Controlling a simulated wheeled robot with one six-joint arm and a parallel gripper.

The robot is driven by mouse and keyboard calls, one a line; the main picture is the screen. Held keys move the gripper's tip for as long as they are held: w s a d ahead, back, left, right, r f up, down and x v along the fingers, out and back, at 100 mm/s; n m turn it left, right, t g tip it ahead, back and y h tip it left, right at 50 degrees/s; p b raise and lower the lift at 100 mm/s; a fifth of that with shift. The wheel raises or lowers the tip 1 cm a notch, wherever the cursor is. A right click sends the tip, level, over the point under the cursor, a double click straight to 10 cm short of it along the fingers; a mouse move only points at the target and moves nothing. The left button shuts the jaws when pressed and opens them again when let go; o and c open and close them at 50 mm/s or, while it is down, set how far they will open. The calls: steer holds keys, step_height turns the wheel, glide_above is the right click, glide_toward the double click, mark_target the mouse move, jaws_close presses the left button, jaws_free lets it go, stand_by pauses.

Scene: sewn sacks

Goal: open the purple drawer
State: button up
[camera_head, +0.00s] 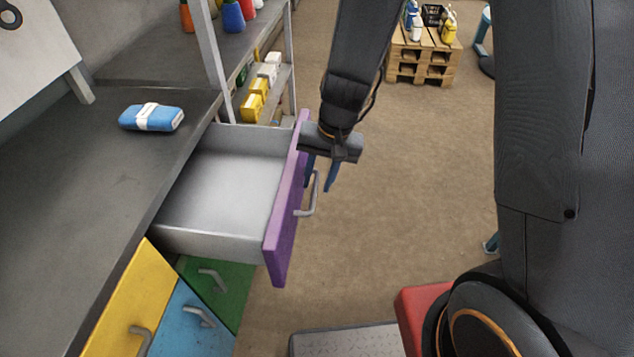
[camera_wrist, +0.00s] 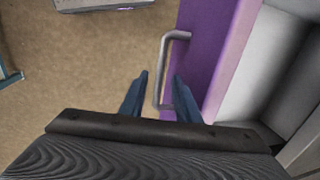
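The purple drawer (camera_head: 287,215) is pulled well out from the grey counter, and its empty grey inside shows. Its purple front also shows in the wrist view (camera_wrist: 206,50). A grey bar handle (camera_head: 311,196) is fixed to that front; in the wrist view the handle (camera_wrist: 164,62) runs down between my fingertips. My gripper (camera_head: 320,187) is at the drawer front by the handle. Its two blue fingers (camera_wrist: 160,76) are apart, one on each side of the handle, with gaps visible, so it is open and not clamped on it.
A blue and white packet (camera_head: 152,117) lies on the counter (camera_head: 60,190). Yellow (camera_head: 128,300), blue (camera_head: 187,325) and green (camera_head: 222,283) fronts with handles are below. A wooden pallet stack (camera_head: 424,62) stands at the back.

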step_height(320, 180, up, 6)
steer(key=d, duration=0.1)
steer(key=shift+s, duration=0.15)
steer(key=shift+d, duration=0.2)
